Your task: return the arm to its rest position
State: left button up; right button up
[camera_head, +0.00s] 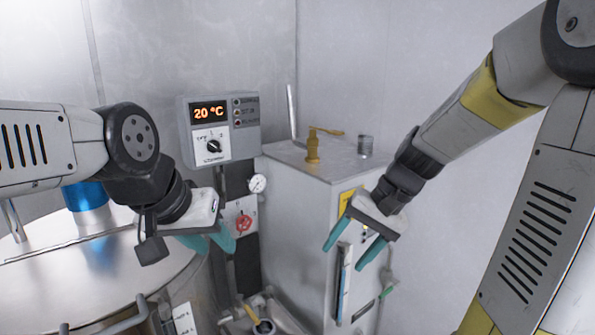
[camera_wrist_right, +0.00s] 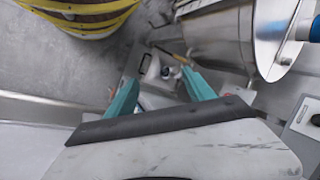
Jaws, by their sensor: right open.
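My right gripper (camera_head: 346,257) hangs in front of the grey machine cabinet (camera_head: 300,215) in the head view. Its two teal fingers are spread apart with nothing between them. In the right wrist view the open fingers (camera_wrist_right: 158,82) point toward the floor area, clear of the things beyond. My left gripper (camera_head: 218,240) is at the left, over the right edge of the round metal vessel (camera_head: 130,265). Its teal fingers are seen side-on, so the gap between them is unclear. I see no object in it.
A control box (camera_head: 222,130) reading 20 °C is on the wall, with a gauge (camera_head: 258,183) and red valve (camera_head: 243,223) below. A brass fitting (camera_head: 313,147) stands on the cabinet. A yellow-banded barrel (camera_wrist_right: 80,14) shows in the wrist view. Wall space right of the cabinet is clear.

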jog(key=s+d+r+n+t+h, duration=0.3)
jog(key=s+d+r+t, duration=0.1)
jog(key=s+r, duration=0.4)
jog(key=shift+s+t, duration=0.35)
jog(key=shift+t, duration=0.35)
